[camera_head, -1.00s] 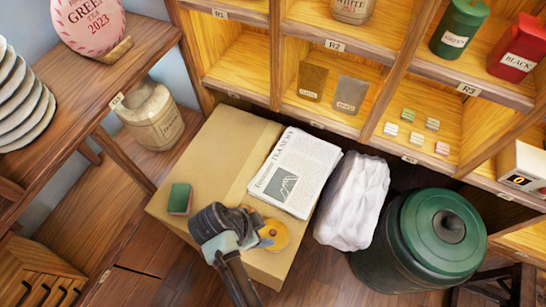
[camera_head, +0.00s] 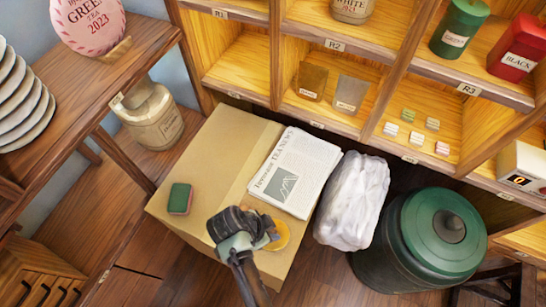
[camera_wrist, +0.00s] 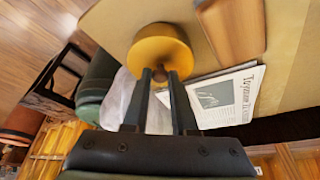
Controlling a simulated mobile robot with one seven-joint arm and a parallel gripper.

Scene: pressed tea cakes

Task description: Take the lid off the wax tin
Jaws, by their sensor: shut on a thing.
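The wax tin (camera_head: 283,236) is a round yellow tin near the front edge of the cardboard box, partly hidden behind my gripper in the head view. In the wrist view its round yellow shape (camera_wrist: 158,45) lies just beyond my fingertips, with a small brown knob (camera_wrist: 160,75) between them. My gripper (camera_wrist: 160,76) is shut on this knob, which looks like the lid's. In the head view my gripper (camera_head: 271,233) is at the tin's left side. I cannot tell whether the lid is apart from the tin.
The cardboard box (camera_head: 215,150) also bears a newspaper (camera_head: 295,170) behind the tin and a green sponge (camera_head: 180,198) at left. A white wrapped bundle (camera_head: 352,200) and a green lidded bin (camera_head: 432,240) stand at right.

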